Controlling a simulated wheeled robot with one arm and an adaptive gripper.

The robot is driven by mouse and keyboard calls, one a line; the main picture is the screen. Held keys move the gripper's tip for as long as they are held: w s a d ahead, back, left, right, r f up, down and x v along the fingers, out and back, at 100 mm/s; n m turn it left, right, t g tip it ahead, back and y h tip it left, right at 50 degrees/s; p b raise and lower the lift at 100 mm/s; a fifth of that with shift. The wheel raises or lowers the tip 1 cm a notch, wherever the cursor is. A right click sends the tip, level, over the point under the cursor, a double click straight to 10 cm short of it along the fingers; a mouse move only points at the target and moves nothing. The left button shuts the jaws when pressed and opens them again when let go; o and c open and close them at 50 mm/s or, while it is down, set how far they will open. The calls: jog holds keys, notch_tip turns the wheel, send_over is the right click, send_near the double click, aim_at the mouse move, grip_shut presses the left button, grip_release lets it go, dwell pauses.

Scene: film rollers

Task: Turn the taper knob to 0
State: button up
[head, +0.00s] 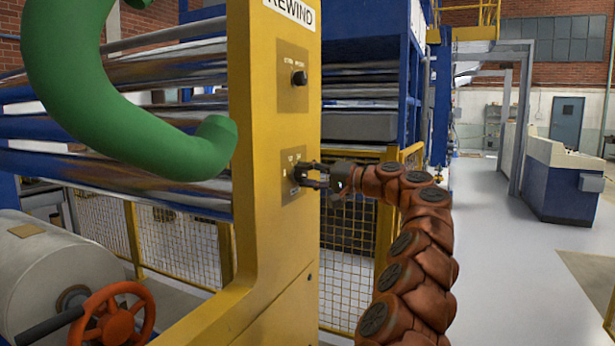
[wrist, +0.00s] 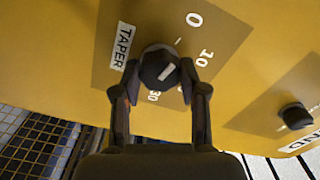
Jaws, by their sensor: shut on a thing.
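The taper knob (wrist: 160,68) is black with a white pointer line. It sits on a plate lettered TAPER (wrist: 123,46) on the yellow column. Its scale shows 0 (wrist: 194,19), 10 (wrist: 205,58) and 30 (wrist: 154,96); part of the scale is behind my fingers. The pointer slants to the upper right, on the side of the 0 and 10; its exact reading is unclear. My gripper (wrist: 158,84) is shut on the knob, with one finger on each side. In the head view my gripper (head: 303,176) is at the column's lower plate and largely hides the knob.
A second black knob (wrist: 296,116), also seen in the head view (head: 299,78), is on another plate of the yellow column (head: 270,130). A green pipe (head: 130,110), an orange handwheel (head: 112,318) and a yellow mesh fence (head: 352,255) are nearby. Open floor (head: 500,260) lies right.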

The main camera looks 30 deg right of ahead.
jog(key=o, duration=1.1)
jog(key=shift+o, duration=0.2)
jog(key=v, duration=1.2)
jog(key=shift+f, duration=0.1)
